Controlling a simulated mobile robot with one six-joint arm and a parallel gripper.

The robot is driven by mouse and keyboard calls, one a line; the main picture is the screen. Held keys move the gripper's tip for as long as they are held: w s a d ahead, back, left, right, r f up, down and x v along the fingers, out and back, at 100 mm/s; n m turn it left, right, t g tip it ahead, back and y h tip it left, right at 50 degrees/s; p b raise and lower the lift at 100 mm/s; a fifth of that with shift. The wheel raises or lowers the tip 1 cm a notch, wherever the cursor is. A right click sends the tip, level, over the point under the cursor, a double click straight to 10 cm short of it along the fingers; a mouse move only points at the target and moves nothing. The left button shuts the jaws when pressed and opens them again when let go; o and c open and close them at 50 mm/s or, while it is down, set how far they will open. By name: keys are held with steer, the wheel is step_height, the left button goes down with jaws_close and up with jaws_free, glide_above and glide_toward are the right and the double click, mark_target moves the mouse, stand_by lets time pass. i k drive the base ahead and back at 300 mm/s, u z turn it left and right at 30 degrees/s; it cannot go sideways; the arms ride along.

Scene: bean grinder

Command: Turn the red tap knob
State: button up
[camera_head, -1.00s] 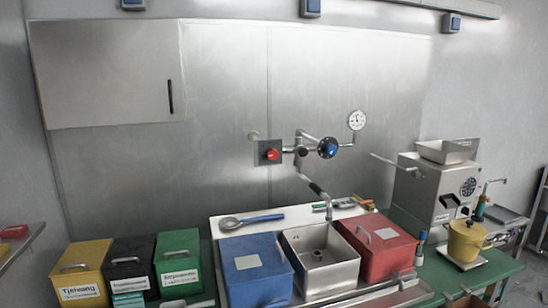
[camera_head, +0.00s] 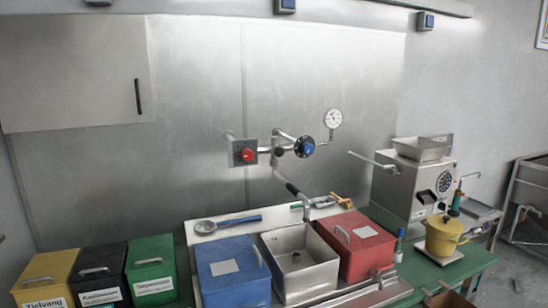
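The red tap knob (camera_head: 247,154) sits on a square metal plate (camera_head: 242,146) on the steel back wall, above and left of the sink. A blue knob (camera_head: 304,146) is on the same pipework to its right. A dark-tipped spout (camera_head: 298,197) runs down from the pipes towards the metal sink basin (camera_head: 300,259). A pressure gauge (camera_head: 333,119) stands on a thin pipe at the right. My gripper is not seen in this view, and nothing touches the red knob.
Blue (camera_head: 231,272) and red (camera_head: 355,244) boxes flank the basin. Yellow, black and green (camera_head: 151,264) boxes stand at the left. A grinder (camera_head: 411,185) and a yellow pot (camera_head: 443,235) are at the right. A wall cabinet (camera_head: 70,70) hangs upper left. The wall around the knob is clear.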

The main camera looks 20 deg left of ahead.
mark_target(247, 154)
steer(key=u, duration=0.55)
steer(key=k, duration=0.1)
steer(key=z, duration=1.8)
steer(key=i, duration=0.85)
steer(key=u, duration=3.45)
steer(key=i, duration=0.1)
steer(key=z, duration=1.25)
